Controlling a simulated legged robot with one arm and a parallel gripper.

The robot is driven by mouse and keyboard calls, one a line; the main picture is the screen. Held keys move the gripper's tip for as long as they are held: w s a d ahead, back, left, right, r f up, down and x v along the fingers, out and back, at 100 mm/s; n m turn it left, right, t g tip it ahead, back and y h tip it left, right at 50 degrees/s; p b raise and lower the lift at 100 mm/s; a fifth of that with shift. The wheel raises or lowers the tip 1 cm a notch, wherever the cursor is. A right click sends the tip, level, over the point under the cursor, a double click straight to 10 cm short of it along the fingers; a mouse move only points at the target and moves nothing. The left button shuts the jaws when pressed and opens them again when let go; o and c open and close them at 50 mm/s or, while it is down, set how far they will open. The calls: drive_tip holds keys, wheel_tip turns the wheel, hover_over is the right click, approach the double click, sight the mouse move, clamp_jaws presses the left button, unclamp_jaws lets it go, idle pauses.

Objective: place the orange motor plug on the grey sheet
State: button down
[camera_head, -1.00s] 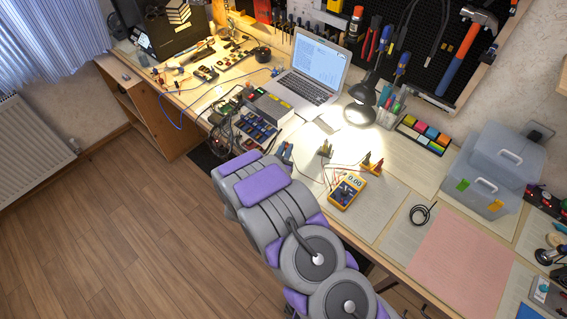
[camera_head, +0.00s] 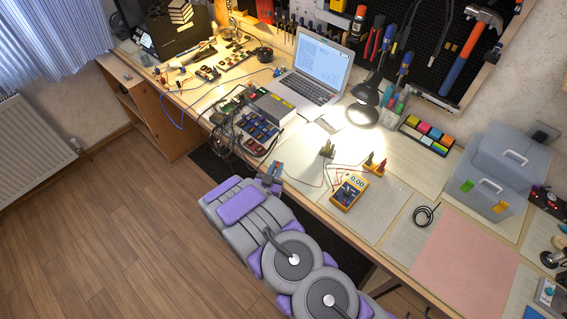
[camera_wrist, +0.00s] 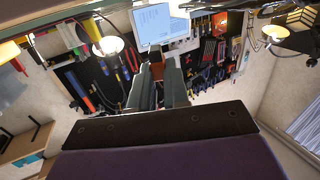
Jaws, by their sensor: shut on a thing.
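My gripper (camera_head: 273,171) is at the front edge of the bench, left of the yellow multimeter. In the wrist view its two grey-green fingers (camera_wrist: 160,84) are close together. A small brown-orange piece (camera_wrist: 157,68) shows between them, which I take for the orange motor plug; the fingers hide most of it. Several pale sheets lie on the bench. One greyish sheet (camera_head: 386,213) is right of the multimeter, and I cannot tell for sure if it is the grey sheet. My gripper is apart from it, to its left.
The yellow multimeter (camera_head: 348,191) and its leads lie near the front edge. A black cable coil (camera_head: 424,215), a pink mat (camera_head: 465,255) and grey boxes (camera_head: 505,165) are at the right. A laptop (camera_head: 318,72) and a lamp (camera_head: 363,110) stand at the back.

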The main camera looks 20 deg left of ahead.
drive_tip(key=w, duration=0.3)
drive_tip(key=w+f, duration=0.1)
drive_tip(key=w, duration=0.1)
drive_tip(key=shift+a+b, duration=0.35)
drive_tip(key=shift+b, duration=0.05)
drive_tip(key=shift+w+d+r, duration=0.15)
drive_tip(key=shift+w+d, duration=0.1)
drive_tip(key=shift+w, duration=0.2)
drive_tip(key=f, duration=0.1)
drive_tip(key=f+b, duration=0.1)
drive_tip(key=f, duration=0.1)
drive_tip(key=shift+w+d+f, duration=0.25)
drive_tip(key=shift+w+f, duration=0.05)
drive_tip(key=shift+a, duration=0.3)
drive_tip(key=c, duration=1.5)
unclamp_jaws()
drive_tip(key=o, duration=0.4)
drive_tip(key=shift+d, duration=0.25)
